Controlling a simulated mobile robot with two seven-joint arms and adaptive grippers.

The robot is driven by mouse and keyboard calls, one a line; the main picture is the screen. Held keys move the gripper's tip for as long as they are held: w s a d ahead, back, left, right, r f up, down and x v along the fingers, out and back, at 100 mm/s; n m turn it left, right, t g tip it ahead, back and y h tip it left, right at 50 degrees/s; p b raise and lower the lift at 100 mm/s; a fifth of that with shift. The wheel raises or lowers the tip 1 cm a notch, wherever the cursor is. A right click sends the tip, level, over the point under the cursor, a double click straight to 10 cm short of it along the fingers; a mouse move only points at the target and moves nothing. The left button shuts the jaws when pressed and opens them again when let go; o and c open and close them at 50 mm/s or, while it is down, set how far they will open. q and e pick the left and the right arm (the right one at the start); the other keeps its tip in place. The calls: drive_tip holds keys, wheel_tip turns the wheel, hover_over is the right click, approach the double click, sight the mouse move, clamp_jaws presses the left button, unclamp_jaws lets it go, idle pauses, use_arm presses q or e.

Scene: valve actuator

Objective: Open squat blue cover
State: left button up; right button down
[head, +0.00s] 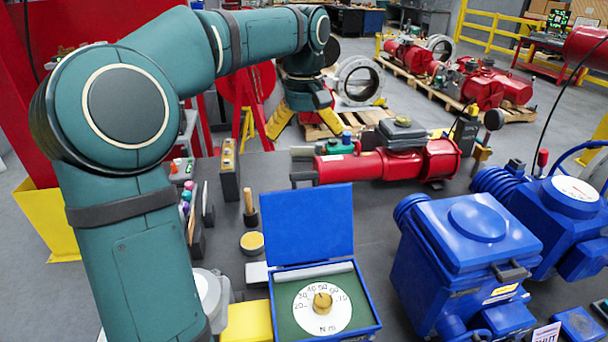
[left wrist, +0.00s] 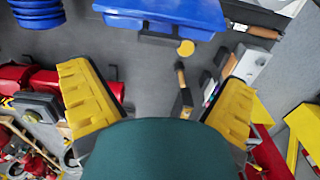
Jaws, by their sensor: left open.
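A squat blue housing (head: 465,260) stands on the bench at the right, its flat lid (head: 474,222) with a low round dome and a dark front latch. The lid looks closed. A second blue housing (head: 570,220) with a white round dial stands behind it to the right. I cannot tell for certain which part is the named cover. My left gripper (head: 305,120) is beyond the bench's back edge, up and left of both housings and away from them. In the left wrist view its yellow fingers (left wrist: 160,78) are wide apart with nothing between them. My right gripper is not visible.
An open blue case (head: 306,222) with a round gauge sits at the front middle. A red cylinder actuator (head: 385,165) lies along the bench's back. A wooden-handled tool (head: 250,206) and small items stand at the left. Some bare dark bench (head: 378,215) shows between case and housing.

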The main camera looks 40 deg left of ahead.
sight(304, 173)
use_arm(q)
wheel_tip(304, 173, down, 9)
drive_tip(key=shift+f+b, duration=0.15)
drive_tip(key=shift+b, duration=0.5)
